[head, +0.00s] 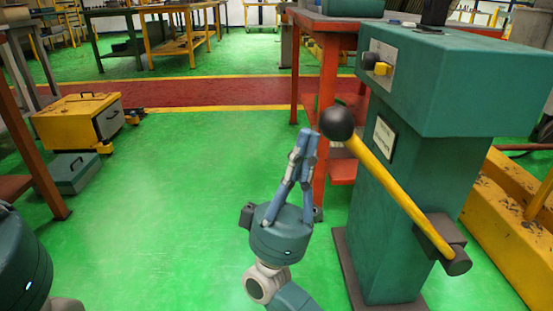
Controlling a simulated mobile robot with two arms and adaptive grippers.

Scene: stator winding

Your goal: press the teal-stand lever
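The teal stand (384,225) is at the right of the head view, a tall column with a wider box on top. Its lever is a yellow rod (394,193) with a black ball knob (338,123), running up and to the left from a dark pivot (443,240) on the column's side. My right gripper (309,133) is just left of the knob in the picture, its fingers pointing up and close together, with nothing seen between them. Whether it touches the knob cannot be told. Of my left arm only a part shows at the lower left edge; its gripper is out of view.
A red-orange table (328,26) stands behind the stand. A yellow case (83,118) and a teal box (74,174) are on the floor at left. A yellow beam structure (505,220) lies right of the stand. The green floor (170,220) in the middle is clear.

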